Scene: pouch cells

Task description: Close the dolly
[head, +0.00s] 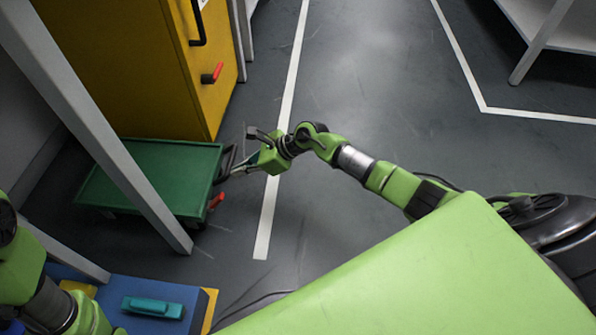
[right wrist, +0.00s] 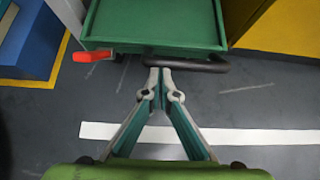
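The dolly is a low green platform (head: 165,165) on the floor at the left of the head view, partly hidden behind a grey slanted post. It also shows at the top of the right wrist view (right wrist: 155,22), with a dark handle bar (right wrist: 205,66) along its near edge. My right gripper (head: 240,168) is at this handle side. In the right wrist view its two fingertips (right wrist: 160,68) are drawn together against the bar's left part, apparently touching it; no grip around the bar shows. My left arm shows at the lower left, but its gripper is out of view.
A yellow cabinet (head: 125,65) with a black handle and a red lever (head: 212,74) stands behind the dolly. A red pedal (right wrist: 92,56) sticks out from the dolly. A blue surface with a teal object (head: 152,307) is at the bottom left. The floor to the right is clear.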

